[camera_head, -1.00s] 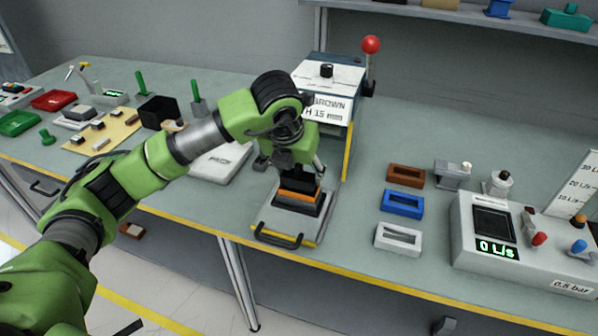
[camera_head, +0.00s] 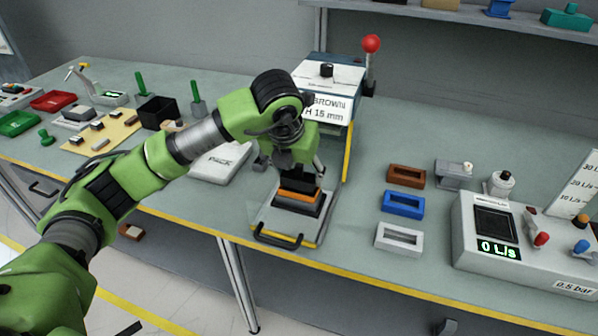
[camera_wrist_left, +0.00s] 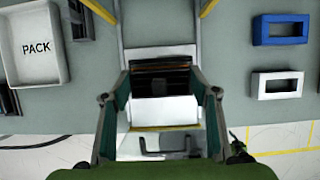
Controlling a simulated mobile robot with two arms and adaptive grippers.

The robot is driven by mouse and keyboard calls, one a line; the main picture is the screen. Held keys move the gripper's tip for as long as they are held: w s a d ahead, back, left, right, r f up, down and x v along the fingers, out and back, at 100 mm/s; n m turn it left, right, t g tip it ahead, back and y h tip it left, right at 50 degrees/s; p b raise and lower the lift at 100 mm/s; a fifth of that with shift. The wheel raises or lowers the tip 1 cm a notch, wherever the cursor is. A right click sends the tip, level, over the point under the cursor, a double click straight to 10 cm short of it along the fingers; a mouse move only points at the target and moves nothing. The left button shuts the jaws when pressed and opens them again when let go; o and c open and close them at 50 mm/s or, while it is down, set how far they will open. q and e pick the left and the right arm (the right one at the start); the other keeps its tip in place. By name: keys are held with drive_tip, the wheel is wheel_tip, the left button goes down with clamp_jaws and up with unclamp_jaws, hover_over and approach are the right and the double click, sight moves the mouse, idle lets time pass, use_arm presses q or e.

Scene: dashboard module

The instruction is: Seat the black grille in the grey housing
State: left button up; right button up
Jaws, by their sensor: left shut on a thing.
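My left gripper (camera_head: 300,172) points down over the sliding plate at the front of the press. It is shut on the black grille (camera_head: 302,182), which is partly hidden by the fingers. Directly below it are an orange layer (camera_head: 299,195) and a dark grey block (camera_head: 296,205), which looks like the housing, on the light plate (camera_head: 268,222). I cannot tell whether the grille touches the orange layer. In the left wrist view the dark grille (camera_wrist_left: 160,88) shows between the two fingers, with a brownish strip behind it. My right gripper is not in view.
The press (camera_head: 325,75) with a red-knobbed lever stands behind. Brown (camera_head: 405,168), blue (camera_head: 403,212) and white (camera_head: 398,247) frames lie to the right, before a flow tester (camera_head: 478,262). A white PACK tray (camera_head: 215,172) lies left. The bench between plate and frames is clear.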

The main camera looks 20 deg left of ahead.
use_arm(q)
drive_tip(key=shift+f+b, duration=0.75)
drive_tip(key=shift+f, duration=0.2)
drive_tip(key=o, duration=1.2)
drive_tip(key=shift+c, duration=0.2)
drive_tip(key=shift+r, duration=0.15)
drive_tip(key=v, duration=1.1)
drive_tip(key=shift+s+r, duration=0.2)
drive_tip(key=shift+r, duration=0.15)
drive_tip(key=shift+f, duration=0.1)
